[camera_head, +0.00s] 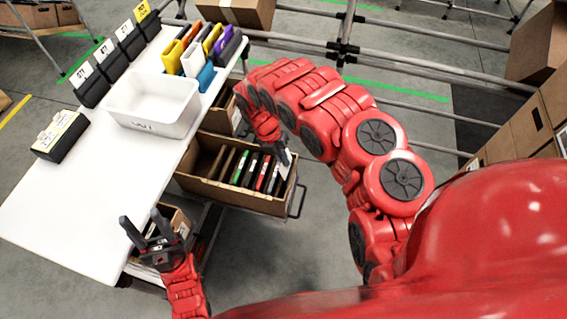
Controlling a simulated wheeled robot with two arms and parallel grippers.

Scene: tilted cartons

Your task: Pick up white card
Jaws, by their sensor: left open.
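An open carton (232,198) in a drawer-like holder beside the table holds several upright cards with green, red and dark edges. A whitish card (285,171) stands near its right end. My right gripper (287,153) points down at that end, its fingers right at the whitish card. Whether the fingers touch it or close on it cannot be told, as the hand partly hides it. My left gripper (141,217) is open and empty, near the table's front edge, well apart from the carton.
The white table (75,205) carries a white bin (153,104), a black-and-white device (60,135), several black label holders and a group of coloured cards or folders (197,50). Other cartons sit below. Metal rails (400,62) run behind my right arm.

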